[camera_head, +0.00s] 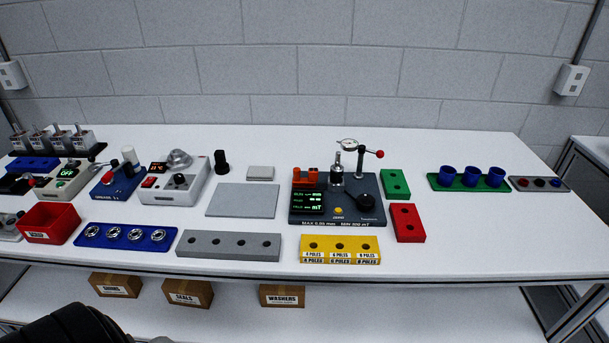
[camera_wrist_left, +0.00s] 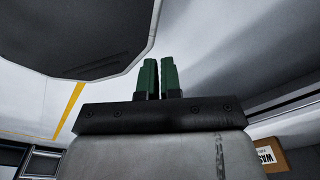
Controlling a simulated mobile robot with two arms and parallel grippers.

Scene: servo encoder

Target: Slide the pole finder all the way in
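The dark grey test station (camera_head: 338,218) stands right of the table's middle in the head view, with a lit green display (camera_head: 308,202), a yellow button and a black knob. An orange-red part (camera_head: 305,177) sits at its back left; I cannot tell whether this is the pole finder or how far in it is. A silver spindle (camera_head: 337,168) and a dial gauge (camera_head: 349,145) on a post stand at its back. My left gripper (camera_wrist_left: 159,75) shows in the left wrist view, its green fingers close together with nothing between them, away from the station. My right gripper is not in view.
A yellow pole-labelled block (camera_head: 340,259) lies in front of the station, red (camera_head: 407,235) and green (camera_head: 395,184) blocks to its right. A grey plate (camera_head: 242,211) and a long grey holed block (camera_head: 228,254) lie left. The table's right front is clear.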

